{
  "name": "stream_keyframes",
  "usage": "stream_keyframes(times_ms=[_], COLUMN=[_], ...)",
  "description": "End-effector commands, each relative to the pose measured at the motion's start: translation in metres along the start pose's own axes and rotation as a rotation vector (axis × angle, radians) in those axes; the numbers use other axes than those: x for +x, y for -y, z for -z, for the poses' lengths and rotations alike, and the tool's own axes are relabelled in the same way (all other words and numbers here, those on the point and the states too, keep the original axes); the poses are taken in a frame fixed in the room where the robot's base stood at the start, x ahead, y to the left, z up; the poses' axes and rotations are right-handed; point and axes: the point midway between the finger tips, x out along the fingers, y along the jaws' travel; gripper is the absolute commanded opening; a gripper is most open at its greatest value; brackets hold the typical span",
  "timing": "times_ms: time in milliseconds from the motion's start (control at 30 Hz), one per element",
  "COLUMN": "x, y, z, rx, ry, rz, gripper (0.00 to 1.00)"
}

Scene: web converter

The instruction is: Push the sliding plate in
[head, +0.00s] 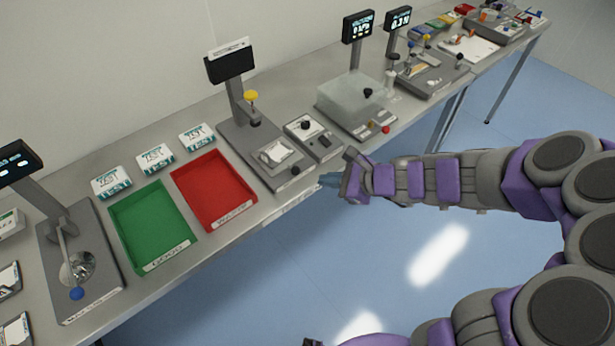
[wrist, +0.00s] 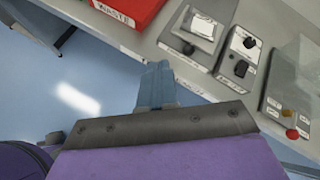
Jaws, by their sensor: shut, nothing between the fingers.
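The sliding plate (head: 277,151) is a pale, flat plate on the grey base of a station with a yellow knob (head: 251,96) and a dark display. A small black knob (head: 295,170) sits at its front, near the table edge. In the wrist view the plate (wrist: 203,27) is at the upper right, with the black knob (wrist: 188,48) below it. My gripper (head: 326,180) is shut and empty, just off the table's front edge, to the right of the plate's knob and apart from it. Its blue fingers (wrist: 157,70) point toward the table edge in the wrist view.
A small control box (head: 313,138) with a black knob stands right of the plate. Further right is a clear-covered station (head: 350,103) with red and yellow buttons. A red tray (head: 238,217) and a green tray (head: 118,226) lie left. Open floor fronts the table.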

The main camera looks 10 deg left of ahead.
Motion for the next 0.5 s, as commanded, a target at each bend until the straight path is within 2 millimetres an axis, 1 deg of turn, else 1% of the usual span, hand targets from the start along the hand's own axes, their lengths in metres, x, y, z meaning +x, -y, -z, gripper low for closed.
stream_keyframes(times_ms=[33,100,233,333,500], x=[0.009,0.017,0.025,0.029,0.038], y=[0.006,0.013,0.018,0.019,0.02], z=[0.018,0.041,0.072,0.084,0.087], rx=[0.111,0.245,0.418,0.483,0.501], ry=[-0.006,-0.024,-0.049,-0.063,-0.063], rz=[0.026,0.062,0.102,0.116,0.12], gripper=[0.0,0.0,0.0,0.0,0.0])
